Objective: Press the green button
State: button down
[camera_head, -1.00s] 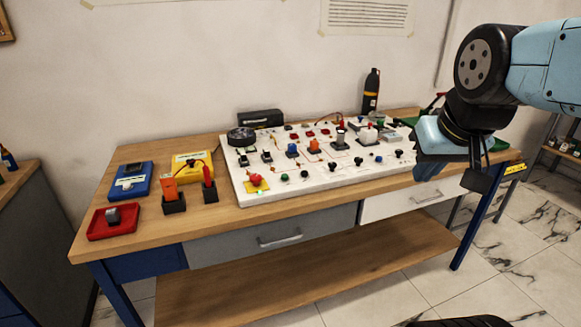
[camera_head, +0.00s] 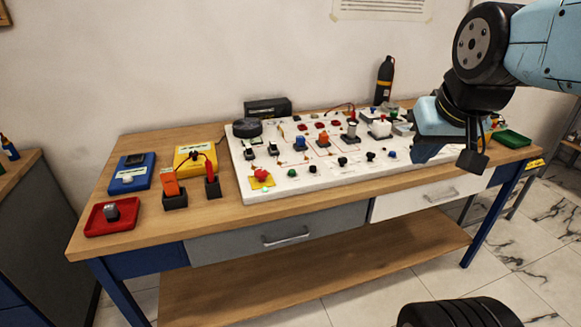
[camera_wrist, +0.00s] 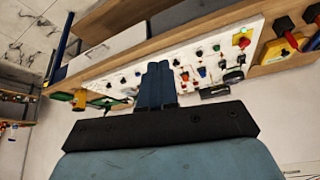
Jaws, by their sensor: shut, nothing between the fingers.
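A small green button (camera_head: 292,173) sits in the front row of the white panel (camera_head: 330,181), just right of the red button on a yellow base (camera_head: 261,177). In the wrist view a small green knob (camera_wrist: 216,48) shows near the red and yellow button; it looks like the same one. My gripper (camera_head: 420,158) is over the panel's right end, well right of the green button. Its blue fingers (camera_wrist: 158,66) are shut and empty in the wrist view, and hide part of the panel there.
Several switches and knobs stand on the panel, including an orange one (camera_head: 323,139). Left of it are a red tray (camera_head: 100,228), a blue box (camera_head: 130,178) and a yellow meter (camera_head: 190,165). A black bottle (camera_head: 384,80) stands behind. A green tray (camera_head: 511,139) lies at the right end.

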jog(key=w+a+f+m+t+y, duration=0.1)
jog(key=w+a, duration=0.4)
jog(key=w, duration=0.7)
jog(key=m+t+y, duration=0.2)
jog(key=m, duration=0.2)
send_over(294, 172)
notch_tip(294, 172, down, 12)
jog(key=shift+f, duration=0.25)
jog(key=shift+f, duration=0.1)
jog(key=shift+f, duration=4.3)
jog(key=shift+f, duration=0.1)
jog(key=shift+f, duration=0.3)
